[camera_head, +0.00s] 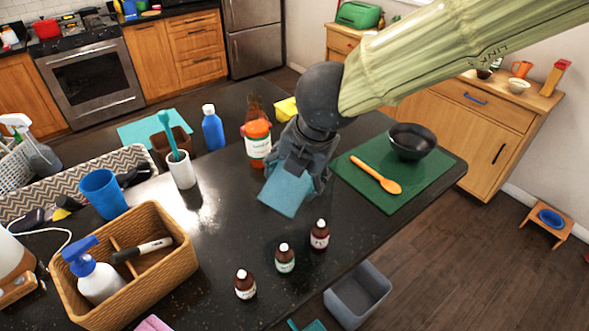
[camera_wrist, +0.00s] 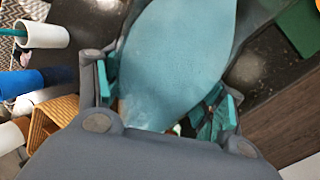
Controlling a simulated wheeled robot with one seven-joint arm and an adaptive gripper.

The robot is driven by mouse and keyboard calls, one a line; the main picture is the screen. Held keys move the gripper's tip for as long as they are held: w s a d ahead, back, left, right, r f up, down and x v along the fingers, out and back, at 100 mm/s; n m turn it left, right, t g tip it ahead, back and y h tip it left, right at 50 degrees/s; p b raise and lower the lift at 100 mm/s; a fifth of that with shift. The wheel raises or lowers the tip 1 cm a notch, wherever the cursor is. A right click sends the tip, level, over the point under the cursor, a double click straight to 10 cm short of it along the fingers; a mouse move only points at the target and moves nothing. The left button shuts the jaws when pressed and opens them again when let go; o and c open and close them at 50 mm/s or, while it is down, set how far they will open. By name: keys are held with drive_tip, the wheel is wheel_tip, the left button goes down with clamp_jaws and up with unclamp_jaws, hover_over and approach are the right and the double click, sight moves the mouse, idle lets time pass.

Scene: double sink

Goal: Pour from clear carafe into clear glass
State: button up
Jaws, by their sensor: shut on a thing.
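My gripper (camera_head: 296,168) points down over the dark counter, shut on a flat teal cloth-like piece (camera_head: 286,193). In the wrist view, the teal piece (camera_wrist: 180,55) fills the space between the teal-padded fingers (camera_wrist: 167,97). I cannot tell whether it touches the counter. I can make out no clear carafe and no clear glass in either view. My arm and gripper hide part of the counter behind them.
Close to my gripper stand an orange-labelled bottle (camera_head: 257,140), a blue bottle (camera_head: 213,130) and small brown bottles (camera_head: 285,259). A wicker basket (camera_head: 185,270) stands front left.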

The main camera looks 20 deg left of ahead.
drive_tip(key=shift+r+g+p, duration=0.1)
drive_tip(key=shift+g+p, duration=0.2)
drive_tip(key=shift+p, duration=0.35)
drive_tip(key=shift+s+r+g+p, duration=0.15)
drive_tip(key=shift+r+g+p, duration=0.3)
drive_tip(key=shift+p, duration=1.25)
idle(0.3)
drive_tip(key=shift+f+g+y+p, duration=0.25)
drive_tip(key=shift+g+p, duration=0.2)
drive_tip(key=shift+p, duration=1.3)
idle(1.9)
idle(0.4)
drive_tip(key=shift+f+t+b, duration=0.3)
drive_tip(key=shift+f+b, duration=0.15)
drive_tip(key=shift+b, duration=0.7)
drive_tip(key=shift+f+b, duration=0.15)
drive_tip(key=shift+b, duration=0.55)
drive_tip(key=f+t+b, duration=0.1)
drive_tip(key=b, duration=0.3)
drive_tip(key=t+h+b, duration=0.1)
drive_tip(key=b, duration=0.2)
drive_tip(key=shift+w+d+f+t+b, duration=0.1)
drive_tip(key=shift+w+f+t+b, duration=0.2)
drive_tip(key=shift+f+b, duration=0.05)
